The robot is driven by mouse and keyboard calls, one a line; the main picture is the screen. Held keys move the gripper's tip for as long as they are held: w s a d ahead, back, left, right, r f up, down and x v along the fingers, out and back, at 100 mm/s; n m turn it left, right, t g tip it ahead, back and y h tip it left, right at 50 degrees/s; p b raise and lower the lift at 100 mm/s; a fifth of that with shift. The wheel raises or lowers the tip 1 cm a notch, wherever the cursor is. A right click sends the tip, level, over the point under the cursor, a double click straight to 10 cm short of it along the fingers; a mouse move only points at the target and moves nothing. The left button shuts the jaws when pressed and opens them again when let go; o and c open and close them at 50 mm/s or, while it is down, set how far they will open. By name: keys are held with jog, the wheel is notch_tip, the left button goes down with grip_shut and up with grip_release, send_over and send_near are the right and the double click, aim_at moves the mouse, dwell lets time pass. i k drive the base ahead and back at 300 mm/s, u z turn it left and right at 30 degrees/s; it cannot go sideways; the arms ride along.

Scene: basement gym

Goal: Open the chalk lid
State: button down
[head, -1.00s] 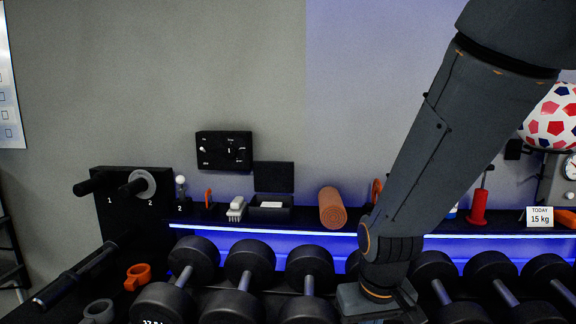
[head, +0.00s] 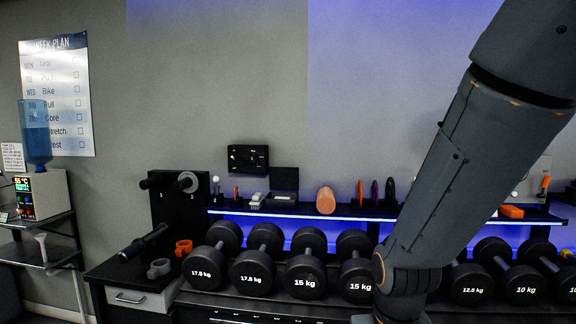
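The chalk box (head: 284,203) is a small black box on the lit shelf against the back wall, left of the orange roll. Its dark lid (head: 285,180) stands upright behind it, and white shows inside the box, so it is open. My arm comes down across the right side of the head view, well right of the box. My gripper is below the picture's bottom edge, out of sight.
A white brush (head: 257,200) sits just left of the box, and an orange roll (head: 325,200) to its right. Dumbbells (head: 305,275) fill the rack below the shelf. A black board with pegs (head: 180,205) and a water dispenser (head: 40,195) stand left.

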aim_at(281, 178)
jog(key=u, duration=0.65)
jog(key=i, duration=1.2)
jog(key=z, duration=0.15)
